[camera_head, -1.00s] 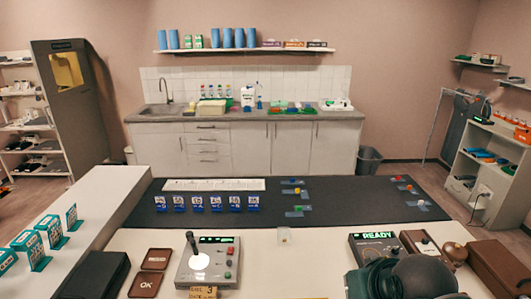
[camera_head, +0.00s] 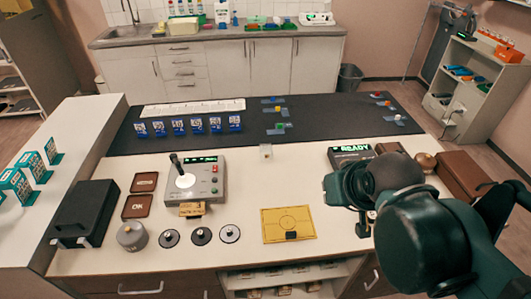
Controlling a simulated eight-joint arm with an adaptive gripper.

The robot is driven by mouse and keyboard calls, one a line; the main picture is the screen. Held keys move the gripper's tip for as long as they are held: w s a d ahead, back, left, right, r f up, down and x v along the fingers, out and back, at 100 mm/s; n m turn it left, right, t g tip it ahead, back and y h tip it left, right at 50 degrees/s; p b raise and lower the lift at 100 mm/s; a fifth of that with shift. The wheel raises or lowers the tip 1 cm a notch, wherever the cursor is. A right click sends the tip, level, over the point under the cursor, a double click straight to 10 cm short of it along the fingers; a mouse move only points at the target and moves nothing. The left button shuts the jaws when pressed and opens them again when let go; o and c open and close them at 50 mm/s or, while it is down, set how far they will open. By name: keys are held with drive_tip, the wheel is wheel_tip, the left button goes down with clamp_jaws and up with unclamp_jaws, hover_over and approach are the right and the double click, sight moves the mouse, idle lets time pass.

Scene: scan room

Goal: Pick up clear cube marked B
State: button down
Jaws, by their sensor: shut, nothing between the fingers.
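A small pale, clear-looking cube (camera_head: 266,151) stands on the white bench top, just in front of the dark mat's near edge. Any letter on it is too small to read. My gripper (camera_head: 364,229) is at the right, in front of the box reading READY, partly hidden by my dark green arm. It is shut and empty, well to the right of the cube and nearer the front edge.
A joystick console (camera_head: 195,179) stands left of the cube. Several blue tags (camera_head: 178,128) stand on the dark mat (camera_head: 330,112). Bench around the cube is clear.

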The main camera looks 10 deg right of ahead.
drive_tip(key=c, duration=1.5)
unclamp_jaws()
drive_tip(key=shift+w+r, duration=0.1)
